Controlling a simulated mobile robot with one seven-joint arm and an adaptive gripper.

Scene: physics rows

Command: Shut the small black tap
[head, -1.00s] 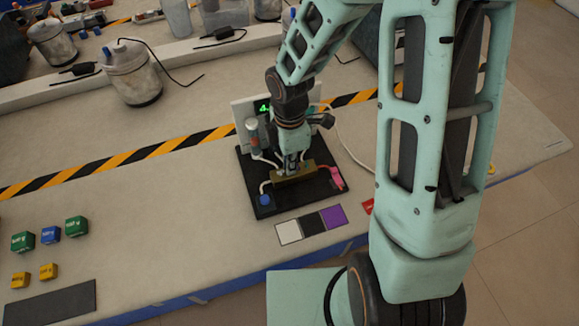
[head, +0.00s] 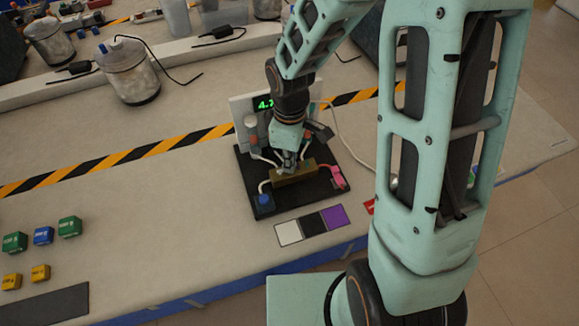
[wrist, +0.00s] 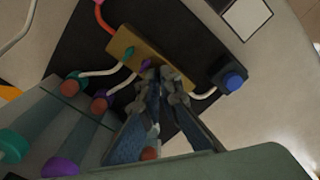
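A brass block (head: 296,175) with hoses lies on a black board (head: 262,180) on the bench. In the wrist view the brass block (wrist: 124,47) carries a green tap (wrist: 129,53) and a purple tap (wrist: 146,66). No black tap can be made out; the near end of the block is partly covered by my fingers. My gripper (wrist: 163,76) is over the block, its fingertips drawn close together right beside the purple tap. Whether they touch it, or whether something small is between them, I cannot tell. My gripper also shows in the head view (head: 287,168).
A panel with a green display (head: 264,104) stands behind the board. A blue knob (head: 264,200) and a pink fitting (head: 333,177) flank the block. White, black and purple swatches (head: 312,223) lie in front. Weight cubes (head: 43,236) are at left; the bench between is clear.

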